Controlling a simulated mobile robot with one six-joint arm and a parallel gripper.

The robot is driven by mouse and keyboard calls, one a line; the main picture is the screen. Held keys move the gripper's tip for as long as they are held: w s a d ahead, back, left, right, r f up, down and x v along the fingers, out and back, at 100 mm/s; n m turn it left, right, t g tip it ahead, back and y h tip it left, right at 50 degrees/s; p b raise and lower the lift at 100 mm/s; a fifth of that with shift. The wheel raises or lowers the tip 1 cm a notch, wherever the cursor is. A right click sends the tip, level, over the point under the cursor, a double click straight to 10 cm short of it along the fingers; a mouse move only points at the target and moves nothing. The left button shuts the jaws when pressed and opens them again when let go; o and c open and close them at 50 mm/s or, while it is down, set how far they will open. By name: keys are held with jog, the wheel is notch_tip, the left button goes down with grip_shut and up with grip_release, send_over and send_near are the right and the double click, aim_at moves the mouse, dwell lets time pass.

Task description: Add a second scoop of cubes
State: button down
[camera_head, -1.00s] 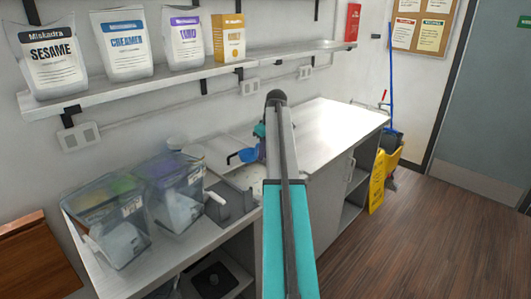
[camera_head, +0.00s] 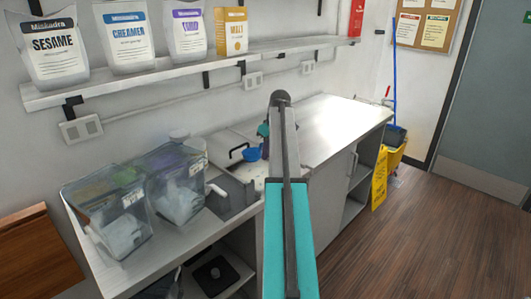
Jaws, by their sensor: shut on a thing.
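My arm reaches up the middle of the view and hides part of the counter. My teal gripper (camera_head: 263,130) shows just left of the arm's far end, small and partly covered by it. It is shut on a blue scoop (camera_head: 250,154), whose bowl hangs below it over the counter. Whether the scoop holds cubes is too small to tell. A pale, speckled patch (camera_head: 258,171) lies below the scoop; I cannot tell whether it is cubes. A dark looped handle (camera_head: 237,151) shows just left of the scoop.
Two clear bins (camera_head: 112,215) with pale contents stand at the counter's left. A white handle (camera_head: 217,190) sticks up beside them. The bright counter top (camera_head: 325,125) to the right is clear. A wall shelf (camera_head: 150,79) with bags runs above.

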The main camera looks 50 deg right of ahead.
jog(key=s+b+x, duration=0.3)
jog(key=b+x, duration=0.1)
jog(key=x, duration=0.8)
jog(key=shift+f, duration=0.45)
dwell(0.4)
jog(key=shift+w+a+f, duration=0.1)
jog(key=shift+f, duration=0.1)
dwell(1.2)
jog(key=shift+r, duration=0.1)
dwell(0.5)
jog(key=w+p+v, duration=0.3)
jog(key=p+v, duration=0.3)
jog(key=v, duration=0.7)
jog(key=shift+r+p, duration=0.35)
dwell(1.5)
dwell(0.5)
